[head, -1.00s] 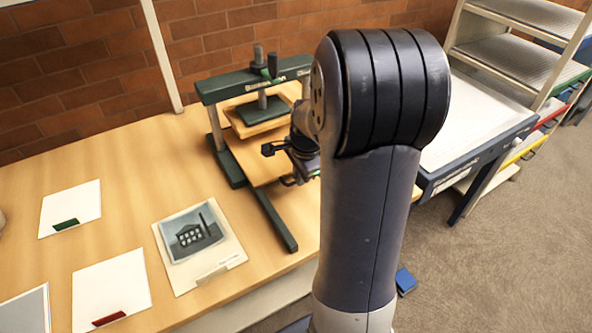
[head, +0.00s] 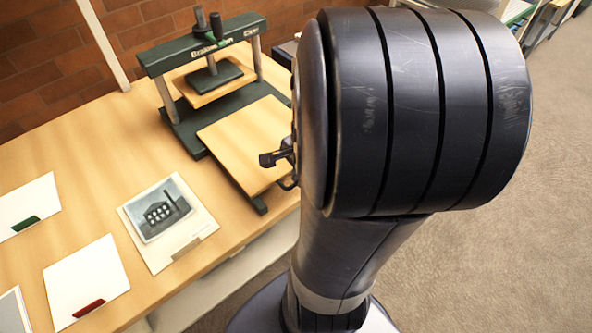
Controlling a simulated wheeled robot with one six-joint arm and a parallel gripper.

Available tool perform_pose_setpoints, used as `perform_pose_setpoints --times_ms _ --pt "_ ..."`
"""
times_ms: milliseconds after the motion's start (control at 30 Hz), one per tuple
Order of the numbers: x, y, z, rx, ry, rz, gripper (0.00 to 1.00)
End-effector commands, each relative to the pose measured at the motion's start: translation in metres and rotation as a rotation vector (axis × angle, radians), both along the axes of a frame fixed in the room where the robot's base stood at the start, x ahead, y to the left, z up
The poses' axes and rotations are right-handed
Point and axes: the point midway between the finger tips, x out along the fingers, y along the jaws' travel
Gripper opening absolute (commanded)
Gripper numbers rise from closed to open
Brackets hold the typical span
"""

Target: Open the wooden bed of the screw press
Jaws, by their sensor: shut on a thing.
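The screw press (head: 212,52) stands on the table, with a dark green frame and a screw on top. Its upper plate (head: 212,82) is raised. The wooden bed (head: 246,140), a flat pale board, lies drawn out in front of the frame, over the dark rails. My gripper (head: 276,159) is at the bed's right front edge, shut on the bed there. My arm hides most of the gripper and the exact place of the hold.
A picture card (head: 170,222) lies on the table (head: 95,155) left of the bed. White sheets with a green tab (head: 25,223) and a red tab (head: 88,308) lie further left. A brick wall stands behind. Carpet is clear on the right.

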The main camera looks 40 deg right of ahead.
Motion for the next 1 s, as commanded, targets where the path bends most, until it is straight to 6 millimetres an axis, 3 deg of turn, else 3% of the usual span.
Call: perform_pose_setpoints --times_ms 167,200,433,767,1000 --pt "0.001 0.0 0.001 0.0 -0.001 0.0 0.0" --pt "0.001 0.0 0.001 0.0 -0.001 0.0 0.11" --pt "0.001 0.0 0.0 0.0 -0.001 0.0 0.3" --pt "0.0 0.0 0.006 -0.002 -0.002 0.0 0.31" --pt "-0.007 -0.001 0.044 -0.005 -0.006 -0.002 0.31"
